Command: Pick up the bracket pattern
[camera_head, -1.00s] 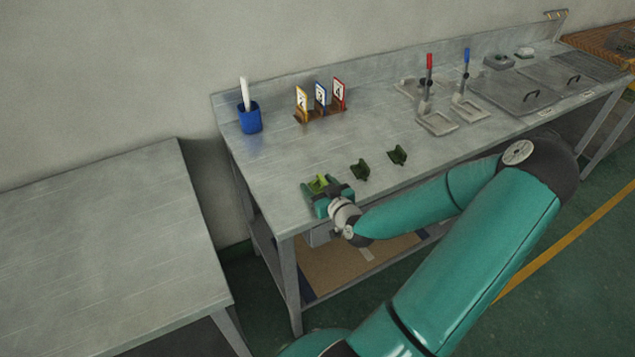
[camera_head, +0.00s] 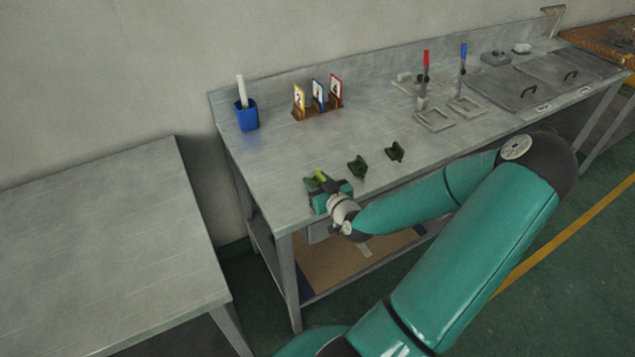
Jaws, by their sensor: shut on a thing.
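A small green bracket pattern (camera_head: 318,177) is at the front left of the metal workbench (camera_head: 263,189). Its lighter green top shows between the jaws of my gripper (camera_head: 320,185). My gripper is shut on it, low at the bench top. The jaws and wrist hide much of it, and I cannot tell whether it touches the bench. Two similar dark green pieces, one nearer (camera_head: 357,166) and one farther right (camera_head: 395,152), lie apart from the gripper.
A blue cup (camera_head: 247,115) and a rack of numbered cards (camera_head: 318,98) stand behind. Red-handled (camera_head: 425,65) and blue-handled (camera_head: 462,62) tools stand right of them. A bare table (camera_head: 95,250) is at left, across a gap.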

